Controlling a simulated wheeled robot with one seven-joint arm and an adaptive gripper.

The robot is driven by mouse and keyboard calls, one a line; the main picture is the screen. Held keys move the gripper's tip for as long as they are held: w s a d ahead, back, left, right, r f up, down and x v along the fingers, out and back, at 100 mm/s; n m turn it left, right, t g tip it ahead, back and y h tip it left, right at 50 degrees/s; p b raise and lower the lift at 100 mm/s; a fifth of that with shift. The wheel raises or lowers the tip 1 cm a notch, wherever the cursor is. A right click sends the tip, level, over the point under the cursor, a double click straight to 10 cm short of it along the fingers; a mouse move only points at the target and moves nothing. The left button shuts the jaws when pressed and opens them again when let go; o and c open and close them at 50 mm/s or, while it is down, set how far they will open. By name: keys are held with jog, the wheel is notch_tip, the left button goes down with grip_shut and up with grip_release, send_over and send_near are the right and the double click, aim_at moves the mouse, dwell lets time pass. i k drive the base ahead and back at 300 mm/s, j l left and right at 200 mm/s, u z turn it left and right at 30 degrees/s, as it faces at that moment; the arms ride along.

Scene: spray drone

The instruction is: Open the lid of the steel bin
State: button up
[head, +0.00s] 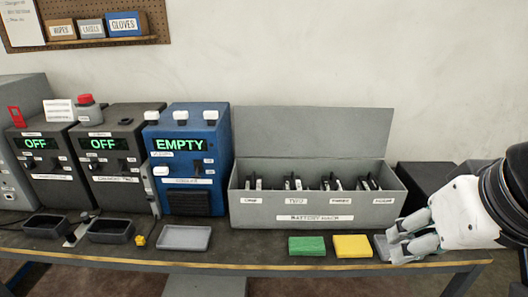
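No box in view carries a label that reads steel bin. A long grey metal box (260,212), labelled as a battery rack, stands on the bench with its flat lid (312,132) raised at the back. Several dark upright items with pale tops stand in its slots. Right of it are a dark box (422,178) and a grey piece (474,167), both partly hidden by my arm; I cannot tell if either is the steel bin. My gripper (392,246) is low at the bench's right front, with its pale fingers apart and nothing seen between them.
A green pad (307,246), a yellow pad (352,246) and a grey pad (381,247) lie along the front edge, the grey one beside my fingers. A grey tray (184,238), a blue unit reading EMPTY (189,180) and two dark OFF units stand left.

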aim_at(430, 177)
jog(key=z, duration=0.4)
jog(key=i+l, duration=0.95)
jog(key=u, duration=0.05)
